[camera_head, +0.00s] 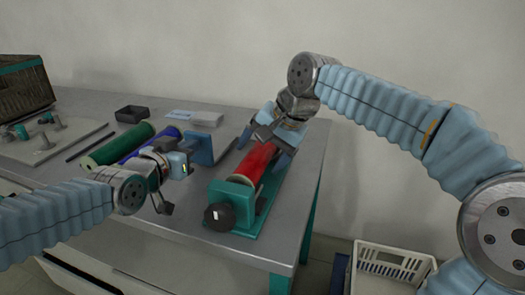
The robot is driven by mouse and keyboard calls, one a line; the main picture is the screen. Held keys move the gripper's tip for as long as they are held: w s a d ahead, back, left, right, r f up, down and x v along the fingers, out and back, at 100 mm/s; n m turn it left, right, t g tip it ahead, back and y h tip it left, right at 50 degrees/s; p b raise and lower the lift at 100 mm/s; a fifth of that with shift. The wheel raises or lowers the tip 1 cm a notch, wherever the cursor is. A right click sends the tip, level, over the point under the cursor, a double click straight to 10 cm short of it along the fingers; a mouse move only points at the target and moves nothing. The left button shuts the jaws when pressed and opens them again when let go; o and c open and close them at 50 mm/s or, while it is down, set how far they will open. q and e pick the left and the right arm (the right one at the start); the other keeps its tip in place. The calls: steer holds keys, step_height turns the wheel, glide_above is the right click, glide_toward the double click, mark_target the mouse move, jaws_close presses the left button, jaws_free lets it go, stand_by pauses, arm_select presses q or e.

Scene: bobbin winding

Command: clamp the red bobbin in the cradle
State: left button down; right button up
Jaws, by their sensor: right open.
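The red bobbin (256,161) lies lengthwise in the teal cradle (244,196), near the table's right side. A black knob (219,216) is on the cradle's near end. My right gripper (268,138) is open, with its fingers on either side of the bobbin's far part; whether they touch it I cannot tell. The gripper hides the bobbin's far end and the cradle's far end. My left gripper (176,180) is left of the cradle, apart from it, in front of the blue roll; its jaw opening is unclear.
A green roll (118,144) and a blue roll (150,141) lie left on the grey table (215,108). A blue block (200,148), a black tray (132,114) and a board with metal fittings (70,135) stand behind. A white basket (392,268) is below, right of the table.

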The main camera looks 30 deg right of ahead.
arm_select(q)
steer(key=shift+f, duration=0.65)
arm_select(e)
steer(key=v, duration=0.8)
steer(key=shift+s+f, duration=0.1)
arm_select(q)
steer(key=shift+a+f, duration=0.1)
steer(key=shift+a, duration=0.05)
steer(key=shift+b+v, duration=0.55)
steer(key=shift+v, duration=0.2)
steer(key=shift+s+a+f, duration=0.1)
steer(key=shift+s+a, duration=0.55)
steer(key=shift+a, duration=0.25)
steer(key=shift+s+a+b, duration=0.25)
steer(key=shift+b, duration=0.05)
steer(key=shift+s+a+r, duration=0.25)
steer(key=shift+r, duration=0.1)
steer(key=shift+s+a, duration=0.5)
arm_select(e)
steer(key=shift+f, duration=0.6)
